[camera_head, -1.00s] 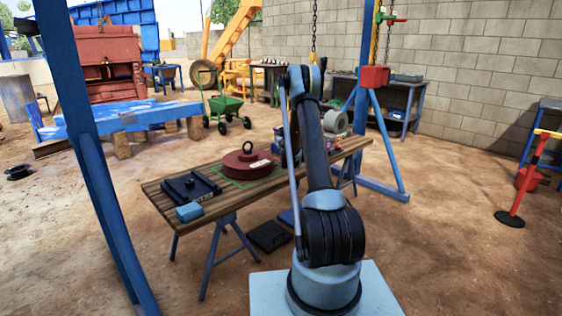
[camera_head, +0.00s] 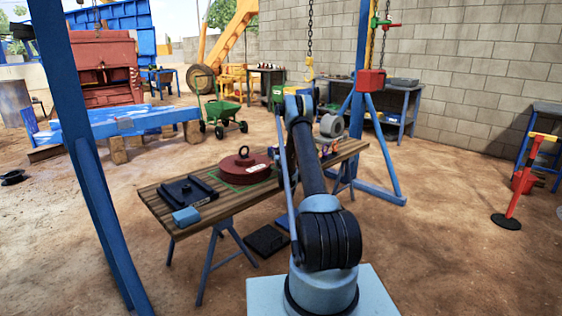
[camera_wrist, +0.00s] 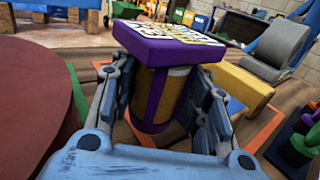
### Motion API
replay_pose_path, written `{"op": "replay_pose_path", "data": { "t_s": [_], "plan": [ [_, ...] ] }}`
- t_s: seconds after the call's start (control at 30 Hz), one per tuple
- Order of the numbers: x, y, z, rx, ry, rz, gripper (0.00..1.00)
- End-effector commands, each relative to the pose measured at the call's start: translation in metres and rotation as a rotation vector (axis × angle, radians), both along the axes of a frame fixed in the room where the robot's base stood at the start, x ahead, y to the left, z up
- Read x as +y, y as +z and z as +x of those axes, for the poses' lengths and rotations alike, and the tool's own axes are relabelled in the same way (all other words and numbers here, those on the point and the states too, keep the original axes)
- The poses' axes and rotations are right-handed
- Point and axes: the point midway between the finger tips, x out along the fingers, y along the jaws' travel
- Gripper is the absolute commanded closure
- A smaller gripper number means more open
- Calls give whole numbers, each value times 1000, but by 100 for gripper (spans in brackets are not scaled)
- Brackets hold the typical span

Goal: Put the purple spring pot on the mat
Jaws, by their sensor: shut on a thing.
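The purple spring pot (camera_wrist: 165,85) fills the middle of the wrist view. It has a flat purple lid with pale lettering and a yellow-brown round body with purple bands. My gripper (camera_wrist: 162,105) is shut on its body, one finger on each side, below the lid. An orange outline shows on the tabletop around it; I cannot tell whether the pot's base touches the table. In the head view my arm hides the gripper and most of the pot. Black and blue flat pieces (camera_head: 267,240) lie on the ground beneath the table; I cannot tell which thing is the mat.
The wooden table (camera_head: 160,208) holds a red disc with a ring (camera_head: 245,168) on a green-outlined square, a black plate (camera_head: 188,191), a blue block (camera_head: 186,216) and a grey roll (camera_head: 331,125). A yellow block (camera_wrist: 240,85) is close right of the pot.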

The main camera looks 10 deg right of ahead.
Motion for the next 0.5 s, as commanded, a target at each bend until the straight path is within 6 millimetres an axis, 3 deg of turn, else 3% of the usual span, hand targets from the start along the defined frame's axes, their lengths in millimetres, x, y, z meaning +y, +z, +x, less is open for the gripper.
{"op": "replay_pose_path", "data": {
  "t_s": [0.2, 0.5],
  "plan": [
    [0, -25, 0, 0, 0, 0, 88],
    [1, -27, 0, 0, 0, 0, 88]
  ]
}}
